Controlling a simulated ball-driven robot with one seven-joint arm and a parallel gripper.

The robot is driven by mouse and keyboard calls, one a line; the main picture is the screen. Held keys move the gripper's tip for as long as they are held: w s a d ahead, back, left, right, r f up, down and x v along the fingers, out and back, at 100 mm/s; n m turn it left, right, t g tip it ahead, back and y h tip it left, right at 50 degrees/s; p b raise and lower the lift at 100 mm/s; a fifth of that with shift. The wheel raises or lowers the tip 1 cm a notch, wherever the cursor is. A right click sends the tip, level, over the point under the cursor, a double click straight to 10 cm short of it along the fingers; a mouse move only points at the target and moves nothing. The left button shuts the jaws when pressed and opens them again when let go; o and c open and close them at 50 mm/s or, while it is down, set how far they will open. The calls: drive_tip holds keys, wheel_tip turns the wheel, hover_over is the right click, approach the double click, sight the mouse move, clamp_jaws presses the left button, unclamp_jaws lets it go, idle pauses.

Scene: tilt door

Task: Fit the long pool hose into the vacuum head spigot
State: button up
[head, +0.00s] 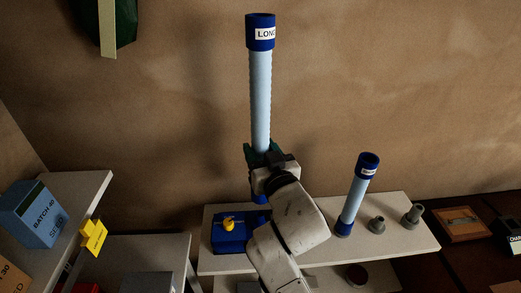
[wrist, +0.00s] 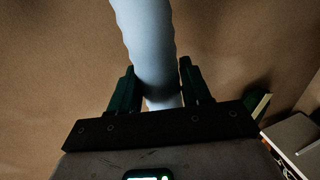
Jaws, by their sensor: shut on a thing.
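The long hose (head: 260,100) is light blue with a dark blue cuff marked "LONG" at its top. It stands nearly upright. My gripper (head: 265,155) is shut around its lower part; in the wrist view the hose (wrist: 148,45) passes between the green fingers of my gripper (wrist: 158,90). A dark blue piece shows just below my gripper, partly hidden by it. A blue block with a yellow knob (head: 229,224), possibly the vacuum head, sits on the shelf at lower left of my gripper. My arm hides part of it, and I see no clear spigot.
A shorter blue hose (head: 355,195) stands tilted on the pale shelf (head: 408,246), right of my arm. Two grey fittings (head: 377,225) are beside it. At left are a blue box (head: 35,213) and a yellow tag (head: 93,235). The wall behind is bare around the long hose.

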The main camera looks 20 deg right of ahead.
drive_tip(key=shift+f+b, duration=2.6)
drive_tip(key=shift+f, duration=0.25)
drive_tip(key=shift+s+f+b, duration=0.1)
drive_tip(key=shift+f+b, duration=2.3)
drive_tip(key=o, duration=1.4)
drive_tip(key=shift+f, duration=0.1)
drive_tip(key=s+b, duration=0.1)
drive_tip(key=s, duration=0.9)
drive_tip(key=shift+s+a+b, duration=0.3)
drive_tip(key=shift+s+b, duration=0.1)
